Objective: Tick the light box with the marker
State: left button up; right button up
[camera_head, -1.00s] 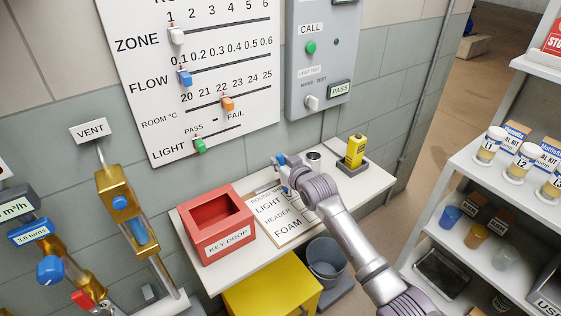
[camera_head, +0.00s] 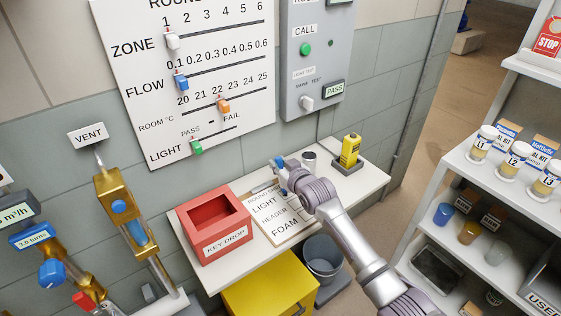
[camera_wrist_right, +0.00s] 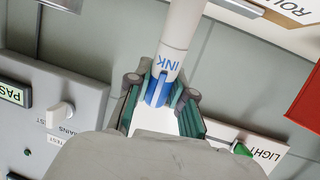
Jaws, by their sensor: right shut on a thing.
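A sheet on a board (camera_head: 283,231), printed with ROUND, LIGHT, HEADER and FOAM lines, lies on the white wall shelf. My right gripper (camera_head: 279,167) is over the far end of the sheet, and my wrist hides the sheet's right side, so I cannot see a light box or any mark in it. In the right wrist view the gripper (camera_wrist_right: 160,95) is shut on a white marker (camera_wrist_right: 177,35) with blue INK lettering and a blue end. I cannot tell whether the marker's tip touches the sheet. My left gripper is not in view.
A red KEY DROP box (camera_head: 214,224) stands left of the sheet. A yellow device (camera_head: 350,151) and a small cup (camera_head: 310,160) stand at the shelf's right end. A grey bucket (camera_head: 323,258) is below. The round board (camera_head: 190,75) hangs on the wall behind.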

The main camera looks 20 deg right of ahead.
notch_tip(320, 180, up, 8)
jog(key=p, duration=0.7)
jog(key=shift+p, duration=0.4)
dwell(0.4)
jog(key=s+a+r, duration=0.2)
jog(key=s+a, duration=0.2)
jog(key=s, duration=0.8)
jog(key=s+d+r+m+h, duration=0.1)
jog(key=s+d+r, duration=0.1)
jog(key=s, duration=0.4)
jog(key=s+d+r+m+h, duration=0.1)
jog(key=s+d+r, duration=0.1)
jog(key=s+r, duration=0.3)
jog(key=shift+s+d+h, duration=0.3)
jog(key=shift+s+h, duration=0.1)
jog(key=shift+s, duration=0.85)
